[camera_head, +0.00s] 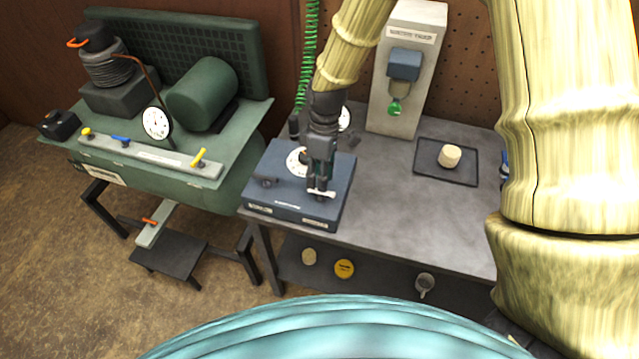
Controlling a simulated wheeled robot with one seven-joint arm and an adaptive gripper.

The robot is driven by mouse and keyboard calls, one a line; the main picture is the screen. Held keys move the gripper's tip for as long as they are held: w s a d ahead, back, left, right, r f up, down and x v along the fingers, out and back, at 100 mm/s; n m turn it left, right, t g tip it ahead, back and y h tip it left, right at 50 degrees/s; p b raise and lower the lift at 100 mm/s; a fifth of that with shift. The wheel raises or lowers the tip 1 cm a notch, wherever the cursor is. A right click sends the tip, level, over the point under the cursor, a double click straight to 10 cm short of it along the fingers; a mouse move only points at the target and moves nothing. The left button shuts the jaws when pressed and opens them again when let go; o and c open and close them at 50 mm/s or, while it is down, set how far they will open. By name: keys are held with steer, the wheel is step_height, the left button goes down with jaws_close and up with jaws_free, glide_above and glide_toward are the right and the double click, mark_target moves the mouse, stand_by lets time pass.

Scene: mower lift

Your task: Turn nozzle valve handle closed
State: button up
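A dark blue box (262,205) with a white round dial (297,162) stands on the left end of the grey bench. A small pale crossbar handle (321,194) sits near the front right of the box top. I take it for the nozzle valve handle, but no readable label confirms this. My gripper (320,184) points down from above and its fingertips are at or just above this handle. The gripper hides part of the box top and dial. I cannot tell whether the fingers touch the handle or how far apart they are.
A green compressor (240,180) with a gauge (156,123) and yellow and blue levers stands left of the bench. A grey upright unit (405,110) with a green-tipped part stands behind. A black tray (430,173) holds a beige cylinder (449,156). The bench's front middle is clear.

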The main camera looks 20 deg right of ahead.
step_height(320, 180, up, 8)
steer(key=w+d, duration=0.1)
steer(key=shift+w, duration=0.15)
stand_by(0.5)
